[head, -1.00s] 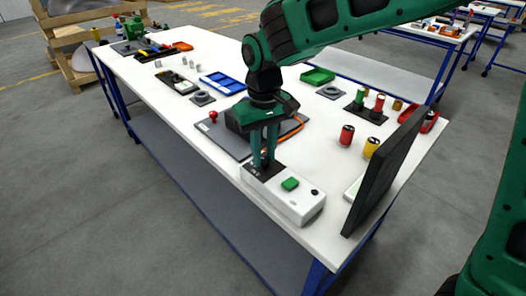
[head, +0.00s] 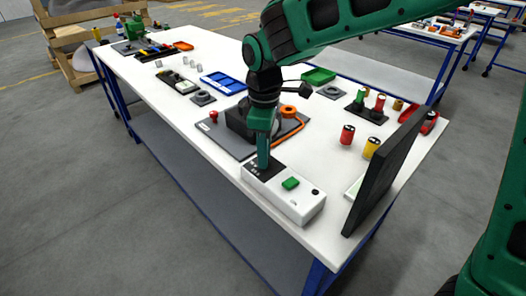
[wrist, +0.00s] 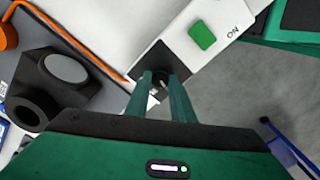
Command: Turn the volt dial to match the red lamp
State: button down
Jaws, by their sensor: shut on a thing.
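A white box (head: 300,203) stands near the table's front edge, with a green button (head: 290,183) and a black dial panel (head: 250,172) at its left end. My gripper (head: 262,168) points down onto this panel. In the wrist view the fingertips (wrist: 158,78) are shut on a small dark dial (wrist: 160,88), mostly hidden between them. Small pale marks show on the panel in the head view, but they are too small to read. I cannot make out a lit red lamp. The green button also shows in the wrist view (wrist: 202,36), beside the letters ON.
A grey plate (head: 222,138) with a black block, a red knob (head: 213,116) and an orange cable (head: 290,125) lies behind my gripper. A dark upright screen (head: 385,172) stands right of the box.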

jog(key=shift+w+d+r+n, duration=0.1)
jog(key=shift+w+d+n, duration=0.05)
jog(key=shift+n, duration=0.65)
jog(key=c, duration=1.5)
grip_release()
jog(key=shift+c, duration=0.2)
notch_tip(320, 180, up, 11)
